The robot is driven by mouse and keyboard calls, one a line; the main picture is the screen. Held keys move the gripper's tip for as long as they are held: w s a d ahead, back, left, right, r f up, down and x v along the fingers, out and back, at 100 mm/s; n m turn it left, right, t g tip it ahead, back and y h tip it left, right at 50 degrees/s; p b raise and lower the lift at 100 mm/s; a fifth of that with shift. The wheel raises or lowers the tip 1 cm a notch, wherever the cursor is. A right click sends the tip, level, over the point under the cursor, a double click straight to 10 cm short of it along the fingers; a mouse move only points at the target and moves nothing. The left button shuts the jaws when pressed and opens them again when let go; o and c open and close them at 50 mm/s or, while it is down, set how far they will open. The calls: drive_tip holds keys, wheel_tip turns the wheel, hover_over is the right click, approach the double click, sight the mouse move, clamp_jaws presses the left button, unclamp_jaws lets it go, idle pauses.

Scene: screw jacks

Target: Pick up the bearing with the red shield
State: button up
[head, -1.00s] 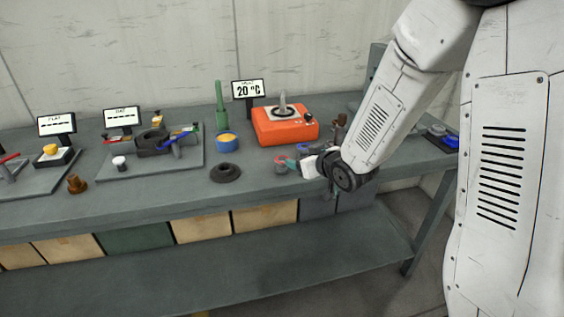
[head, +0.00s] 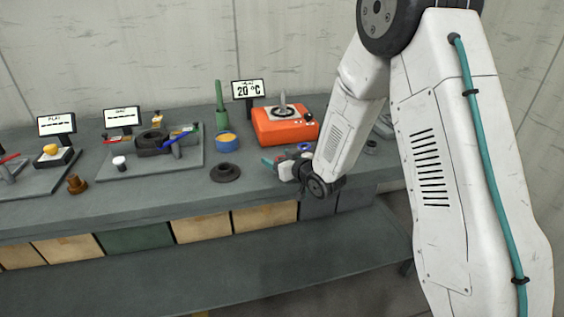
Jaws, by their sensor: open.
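My gripper (head: 274,164) is low over the front right part of the bench, in front of the orange device. It is open, with a teal part showing at its left end. Small round parts lie around it; one with white and blue (head: 304,147) shows just behind it. I cannot make out a red shield on any of them for certain. My wrist and forearm cover part of this area.
The orange device (head: 285,127) stands behind my gripper, with a blue cup (head: 228,142) and a dark ring-shaped part (head: 226,172) to the left. A small dark round part (head: 370,147) lies right of my forearm. The bench front (head: 140,195) is mostly clear.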

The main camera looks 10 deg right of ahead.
drive_tip(key=shift+w, duration=0.1)
drive_tip(key=c, duration=1.1)
